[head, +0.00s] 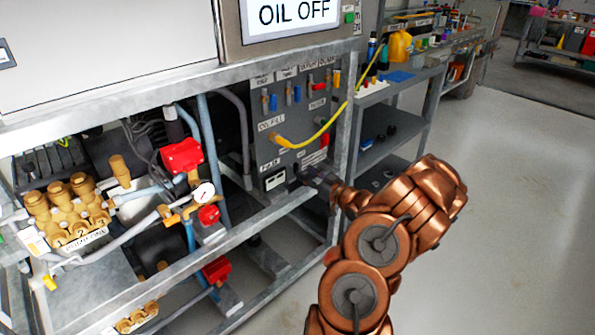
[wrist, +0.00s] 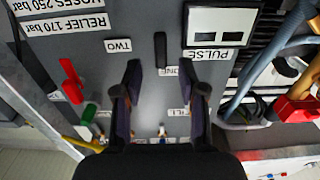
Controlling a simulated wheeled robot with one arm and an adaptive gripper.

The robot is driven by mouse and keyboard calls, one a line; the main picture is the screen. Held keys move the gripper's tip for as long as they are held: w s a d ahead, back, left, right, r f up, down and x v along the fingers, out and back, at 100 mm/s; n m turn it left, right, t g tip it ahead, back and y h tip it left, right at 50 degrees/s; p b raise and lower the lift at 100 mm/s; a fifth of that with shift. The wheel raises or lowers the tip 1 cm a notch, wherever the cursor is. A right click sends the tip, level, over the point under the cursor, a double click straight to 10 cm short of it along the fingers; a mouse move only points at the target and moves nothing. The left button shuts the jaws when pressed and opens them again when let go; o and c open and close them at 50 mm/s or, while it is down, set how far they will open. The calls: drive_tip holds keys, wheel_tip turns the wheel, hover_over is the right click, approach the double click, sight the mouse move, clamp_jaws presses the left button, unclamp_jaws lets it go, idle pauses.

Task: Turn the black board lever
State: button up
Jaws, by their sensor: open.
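The black board lever (wrist: 160,48) stands out on the grey board in the wrist view, between labels reading TWO and ONE. It points along the picture's vertical. My gripper (wrist: 162,68) is open, with one dark finger on each side of the lever's line. The lever's near end shows in the gap between the fingertips. I cannot tell whether either finger touches it. In the head view my gripper (head: 314,174) is at the lower right of the grey board (head: 262,105), and the lever is not clear there.
A red lever (wrist: 72,82) is left of the fingers in the wrist view, and the PULSE display (wrist: 216,38) is to the right. A yellow hose (head: 325,128) hangs across the board. A metal frame post (head: 343,130) stands beside my arm. Open floor lies to the right.

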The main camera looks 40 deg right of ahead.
sight(298, 169)
drive_tip(key=shift+w, duration=2.15)
clamp_jaws()
drive_tip(key=shift+a, duration=0.1)
